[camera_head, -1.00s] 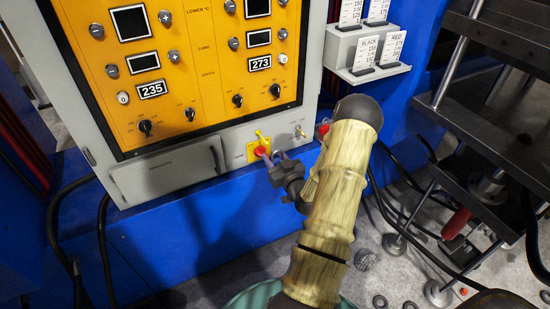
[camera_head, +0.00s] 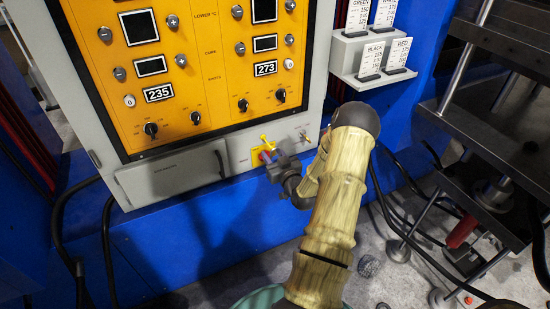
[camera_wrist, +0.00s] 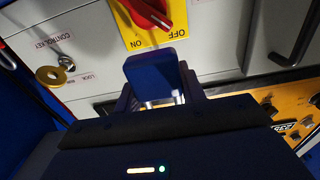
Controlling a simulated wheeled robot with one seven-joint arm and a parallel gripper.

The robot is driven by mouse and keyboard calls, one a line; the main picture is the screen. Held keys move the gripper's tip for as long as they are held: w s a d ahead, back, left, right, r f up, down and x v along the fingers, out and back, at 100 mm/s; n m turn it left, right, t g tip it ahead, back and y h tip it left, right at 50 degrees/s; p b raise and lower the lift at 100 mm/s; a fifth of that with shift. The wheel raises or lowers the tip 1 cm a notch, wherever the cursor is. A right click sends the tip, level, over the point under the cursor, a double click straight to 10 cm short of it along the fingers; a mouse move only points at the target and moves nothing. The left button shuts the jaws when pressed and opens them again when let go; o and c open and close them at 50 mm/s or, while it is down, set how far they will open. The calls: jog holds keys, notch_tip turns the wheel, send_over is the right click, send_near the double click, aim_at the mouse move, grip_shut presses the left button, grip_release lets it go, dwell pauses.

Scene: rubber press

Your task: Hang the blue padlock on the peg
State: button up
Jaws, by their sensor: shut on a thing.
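My gripper (camera_head: 276,167) is shut on the blue padlock (camera_wrist: 154,74), which sits between the fingers in the wrist view. The padlock's body faces the camera, and its shackle is mostly hidden. The gripper is close to the panel's lower edge, just below a red rotary switch (camera_head: 265,155) on a yellow plate. In the wrist view the red switch (camera_wrist: 148,12) is just beyond the padlock. A small metal fitting with a brass ring (camera_wrist: 50,76) is left of it, near "CONTROL KEY" and "LOCK" labels. I cannot tell whether this fitting is the peg.
The orange control panel (camera_head: 205,70) fills the upper left. A card rack (camera_head: 372,58) is at the right. A dark metal press (camera_head: 485,140) stands further right, with loose black cables nearby.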

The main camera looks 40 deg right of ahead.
jog(key=shift+x, duration=1.5)
jog(key=shift+w+d+f+b, duration=0.15)
jog(key=shift+w+f+b, duration=0.5)
jog(key=shift+b, duration=0.15)
jog(key=o, duration=1.1)
jog(key=shift+s, duration=0.1)
jog(key=v, duration=1.7)
jog(key=shift+s+r, duration=0.1)
jog(key=shift+s, duration=0.05)
